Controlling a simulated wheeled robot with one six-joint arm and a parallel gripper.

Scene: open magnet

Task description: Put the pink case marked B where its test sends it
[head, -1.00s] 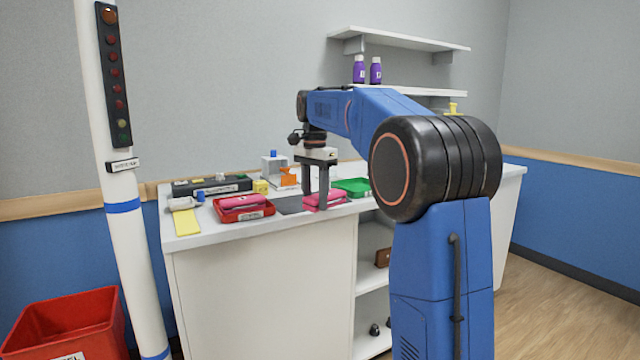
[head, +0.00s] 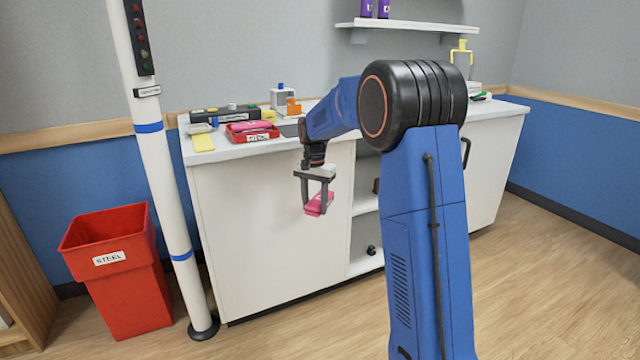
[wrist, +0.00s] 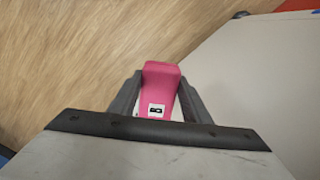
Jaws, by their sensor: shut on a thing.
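My gripper (head: 315,193) is shut on the pink case (head: 319,204) and holds it in the air in front of the white counter, below the level of its top. In the wrist view the pink case (wrist: 160,85) sits between the two dark fingers, and its white label reads B. A red bin (head: 117,270) labelled STEEL stands on the floor at the left, apart from my gripper. Another pink case (head: 250,126) lies in a red tray (head: 266,136) on the counter.
A white pole (head: 165,190) with a lamp strip (head: 139,38) stands between the bin and the counter (head: 270,230). A yellow strip (head: 203,142) and an orange item (head: 293,106) lie on the counter. The floor before the counter is clear.

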